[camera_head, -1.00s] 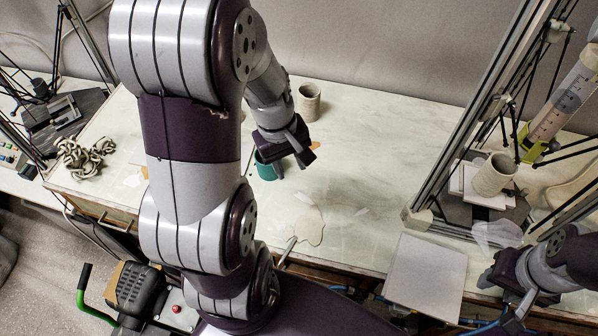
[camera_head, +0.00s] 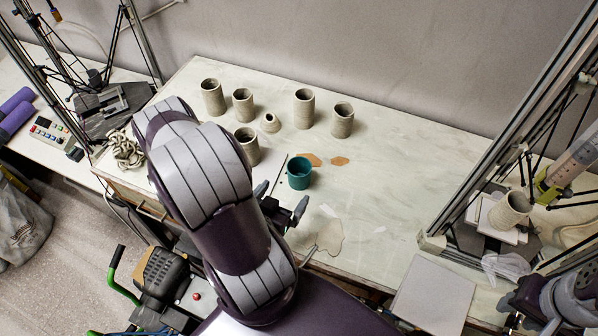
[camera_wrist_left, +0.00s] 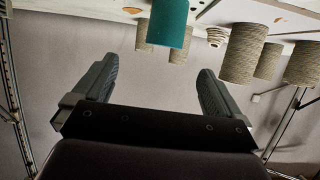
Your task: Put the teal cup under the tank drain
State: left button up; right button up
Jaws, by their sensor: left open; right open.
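The teal cup (camera_head: 299,174) stands upright on the pale table in the head view. It also shows at the top of the left wrist view (camera_wrist_left: 172,24), beyond the fingertips. My left gripper (camera_head: 281,199) is open and empty, just on the near side of the cup and apart from it. Its two spread fingers show in the left wrist view (camera_wrist_left: 158,68). The tank (camera_head: 580,155), a clear tube with a yellow-green lower end (camera_head: 549,187), leans in at the right edge. My right gripper (camera_head: 521,306) is at the lower right, partly cut off, away from the cup.
Several ribbed clay cylinders (camera_head: 304,109) stand behind the teal cup. Another clay cylinder (camera_head: 509,208) stands on white slabs (camera_head: 480,216) close to the tank's lower end, inside a metal frame. A pale board (camera_head: 433,293) lies at the front. The table between cup and frame is mostly clear.

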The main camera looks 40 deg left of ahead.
pick_arm(q)
jog(key=b, duration=0.2)
send_near(304, 161)
jog(key=shift+w+d+f, duration=0.15)
jog(key=shift+w+f, duration=0.35)
jog(key=shift+w, duration=0.25)
jog(key=b+x, duration=0.1)
jog(key=x, duration=0.1)
jog(key=b+x, duration=0.1)
jog(key=x, duration=0.2)
jog(key=shift+w+a, duration=0.15)
jog(key=shift+a, duration=0.3)
jog(key=shift+r, duration=0.1)
jog(key=shift+c, duration=0.6)
jog(key=c, duration=1)
